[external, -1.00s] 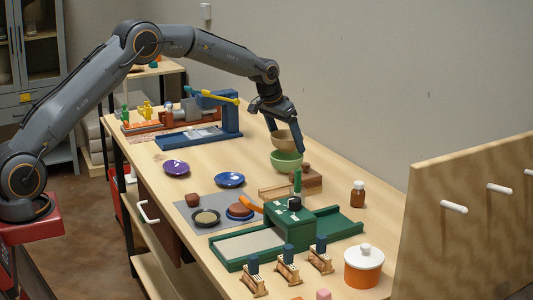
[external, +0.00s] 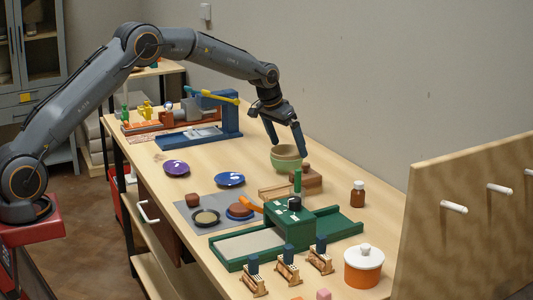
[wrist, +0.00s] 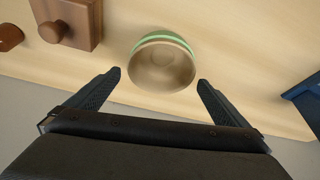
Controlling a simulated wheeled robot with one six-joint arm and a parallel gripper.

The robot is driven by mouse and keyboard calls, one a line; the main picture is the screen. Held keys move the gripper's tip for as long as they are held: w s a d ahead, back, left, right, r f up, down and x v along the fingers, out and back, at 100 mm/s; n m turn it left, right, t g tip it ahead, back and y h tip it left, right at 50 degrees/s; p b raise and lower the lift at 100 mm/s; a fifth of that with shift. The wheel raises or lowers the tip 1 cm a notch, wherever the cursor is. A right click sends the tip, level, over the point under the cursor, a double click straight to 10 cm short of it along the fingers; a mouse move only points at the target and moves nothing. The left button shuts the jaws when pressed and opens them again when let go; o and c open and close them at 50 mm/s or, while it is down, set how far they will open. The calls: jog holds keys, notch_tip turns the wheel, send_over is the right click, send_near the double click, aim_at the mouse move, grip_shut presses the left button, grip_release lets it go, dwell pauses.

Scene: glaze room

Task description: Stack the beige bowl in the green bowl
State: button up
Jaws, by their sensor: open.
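The beige bowl (external: 286,151) sits inside the green bowl (external: 286,164) on the wooden table, near the wall-side edge. In the wrist view the beige bowl (wrist: 162,66) shows its open inside, with the green bowl's rim (wrist: 164,36) visible along one side. My gripper (external: 287,146) is open, with its fingers spread and nothing between them. In the wrist view the fingertips of my gripper (wrist: 158,78) lie on either side of the bowls, apart from them. The bottom of the beige bowl is hidden in the green bowl.
A wooden block with a knob (external: 305,180) stands close to the bowls. A green machine (external: 289,219) is nearer the camera, and a blue machine (external: 222,112) is behind. Blue (external: 229,179) and purple (external: 176,167) plates lie to the left. A brown bottle (external: 357,194) stands to the right.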

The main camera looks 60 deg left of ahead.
jog(key=shift+r, duration=0.3)
jog(key=a+b+v, duration=0.1)
jog(key=b+v, duration=0.1)
jog(key=v, duration=1)
jog(key=s+d+f+g, duration=0.1)
jog(key=s+d+f, duration=0.4)
jog(key=s, duration=0.9)
jog(key=s+d+f+m+g, duration=0.1)
jog(key=s+d+f, duration=0.5)
jog(key=s, duration=0.9)
jog(key=s+d+f+m+g, duration=0.1)
jog(key=s+d+f, duration=0.5)
jog(key=s, duration=0.9)
jog(key=shift+s+d+f+g+h, duration=0.2)
jog(key=shift+d+g+h, duration=0.2)
jog(key=shift+d+g, duration=0.15)
